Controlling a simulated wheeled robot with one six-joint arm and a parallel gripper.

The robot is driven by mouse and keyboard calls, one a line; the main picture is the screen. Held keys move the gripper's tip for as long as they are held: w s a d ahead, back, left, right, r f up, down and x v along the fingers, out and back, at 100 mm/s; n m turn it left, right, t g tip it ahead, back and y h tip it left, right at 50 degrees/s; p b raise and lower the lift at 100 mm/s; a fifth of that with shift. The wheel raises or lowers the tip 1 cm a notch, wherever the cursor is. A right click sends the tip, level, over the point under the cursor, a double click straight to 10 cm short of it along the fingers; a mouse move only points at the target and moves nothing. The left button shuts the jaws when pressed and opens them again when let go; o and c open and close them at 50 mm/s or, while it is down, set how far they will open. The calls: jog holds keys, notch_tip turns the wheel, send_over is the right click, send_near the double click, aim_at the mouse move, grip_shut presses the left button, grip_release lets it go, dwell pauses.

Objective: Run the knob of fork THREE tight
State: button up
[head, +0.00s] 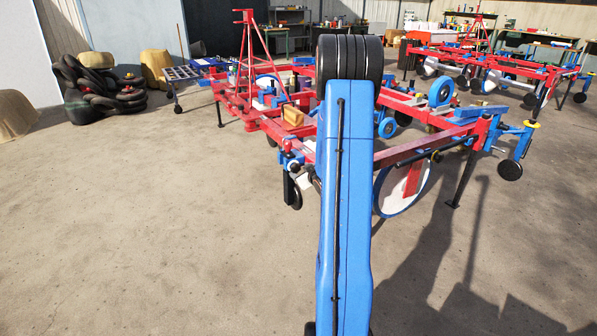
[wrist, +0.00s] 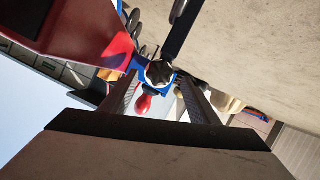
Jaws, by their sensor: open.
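The red planter frame (head: 400,155) carries several blue forks and wheels in the head view. In the wrist view a blue fork bracket (wrist: 134,62) lies just beyond the fingertips, with a dark, pale-edged round part (wrist: 160,73) on it, perhaps the knob. A red rounded piece (wrist: 143,104) shows between the fingers. My gripper (wrist: 157,84) is open, its two fingers either side of these parts in the picture; contact cannot be told. No number is readable, so I cannot tell which fork is THREE. My arm hides the gripper in the head view.
A large pale disc (head: 403,190) hangs under the frame right of my arm. A dark stand leg (head: 465,178) reaches the floor. A second red planter (head: 490,65) stands behind right. Black tyres (head: 100,88) lie at left. The floor (head: 150,230) at front left is clear.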

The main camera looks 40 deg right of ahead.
jog(key=v, duration=1.3)
jog(key=shift+s, duration=0.25)
jog(key=shift+a+r, duration=0.1)
